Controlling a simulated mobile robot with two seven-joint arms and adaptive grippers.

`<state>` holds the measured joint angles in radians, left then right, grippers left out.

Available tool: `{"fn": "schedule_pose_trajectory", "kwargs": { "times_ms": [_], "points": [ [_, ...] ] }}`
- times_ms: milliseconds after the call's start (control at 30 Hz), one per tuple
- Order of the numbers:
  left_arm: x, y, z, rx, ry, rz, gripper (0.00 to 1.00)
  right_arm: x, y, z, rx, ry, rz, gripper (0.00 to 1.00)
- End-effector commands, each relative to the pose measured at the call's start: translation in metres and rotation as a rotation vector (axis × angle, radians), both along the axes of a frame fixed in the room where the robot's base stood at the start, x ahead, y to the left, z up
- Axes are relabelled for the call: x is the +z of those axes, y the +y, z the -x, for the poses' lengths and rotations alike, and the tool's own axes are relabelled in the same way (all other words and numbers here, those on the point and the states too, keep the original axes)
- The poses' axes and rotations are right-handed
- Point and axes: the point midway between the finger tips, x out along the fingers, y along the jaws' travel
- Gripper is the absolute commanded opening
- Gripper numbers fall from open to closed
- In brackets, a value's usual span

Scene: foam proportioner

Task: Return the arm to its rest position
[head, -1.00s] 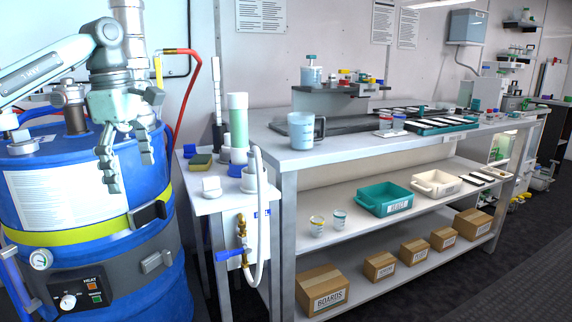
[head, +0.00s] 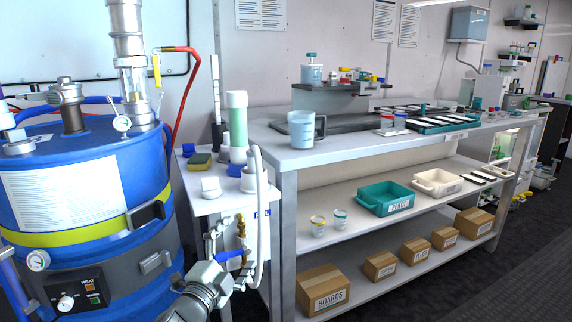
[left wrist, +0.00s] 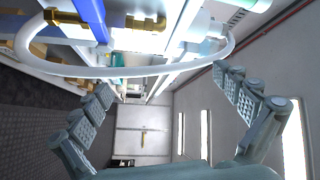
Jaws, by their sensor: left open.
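My left gripper (head: 236,246) is at the bottom of the head view, low in front of the small side stand (head: 222,204). Its fingers are spread around the area of the brass valve (head: 241,228) and the blue lever (head: 229,256). In the left wrist view the open fingers (left wrist: 162,82) have nothing between their pads. The white hose (left wrist: 120,71) curves across that view, with the blue lever (left wrist: 93,18) and brass fitting (left wrist: 146,22) near the top. Whether the fingers touch the valve or hose cannot be told. My right gripper is not in view.
The blue drum (head: 90,190) with a yellow band stands left of the stand. A steel workbench (head: 350,150) with a lower shelf stands to the right. Floor (head: 440,280) is clear at right.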

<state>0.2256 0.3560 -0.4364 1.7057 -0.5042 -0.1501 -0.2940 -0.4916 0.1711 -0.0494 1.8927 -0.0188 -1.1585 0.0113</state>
Motion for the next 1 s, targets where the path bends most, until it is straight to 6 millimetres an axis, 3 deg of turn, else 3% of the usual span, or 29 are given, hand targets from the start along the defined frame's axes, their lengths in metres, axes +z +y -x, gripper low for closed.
{"fn": "schedule_pose_trajectory", "kwargs": {
  "times_ms": [33, 100, 267, 367, 500, 600, 700, 800, 1000],
  "points": [
    [-0.035, 0.019, 0.01, 0.07, 0.111, 0.071, 1.0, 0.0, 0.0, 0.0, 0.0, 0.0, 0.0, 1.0],
    [-0.08, 0.045, 0.026, 0.171, 0.256, 0.161, 1.0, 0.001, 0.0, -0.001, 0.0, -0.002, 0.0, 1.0],
    [-0.177, 0.094, 0.084, 0.388, 0.566, 0.334, 1.0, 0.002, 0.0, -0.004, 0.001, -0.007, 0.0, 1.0],
    [-0.232, 0.117, 0.133, 0.52, 0.748, 0.423, 1.0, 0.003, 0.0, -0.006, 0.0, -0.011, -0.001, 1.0],
    [-0.296, 0.141, 0.215, 0.703, 0.99, 0.531, 1.0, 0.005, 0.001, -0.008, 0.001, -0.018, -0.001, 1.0],
    [-0.328, 0.152, 0.273, 0.82, 1.139, 0.59, 1.0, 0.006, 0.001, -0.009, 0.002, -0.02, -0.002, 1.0],
    [-0.347, 0.157, 0.32, 0.913, 1.251, 0.63, 1.0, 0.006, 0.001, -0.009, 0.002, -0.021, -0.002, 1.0],
    [-0.358, 0.16, 0.352, 0.973, 1.325, 0.655, 1.0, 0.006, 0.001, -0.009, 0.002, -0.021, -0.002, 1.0],
    [-0.358, 0.16, 0.354, 0.978, 1.33, 0.657, 1.0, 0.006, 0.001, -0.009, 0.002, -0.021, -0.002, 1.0]
  ]
}}
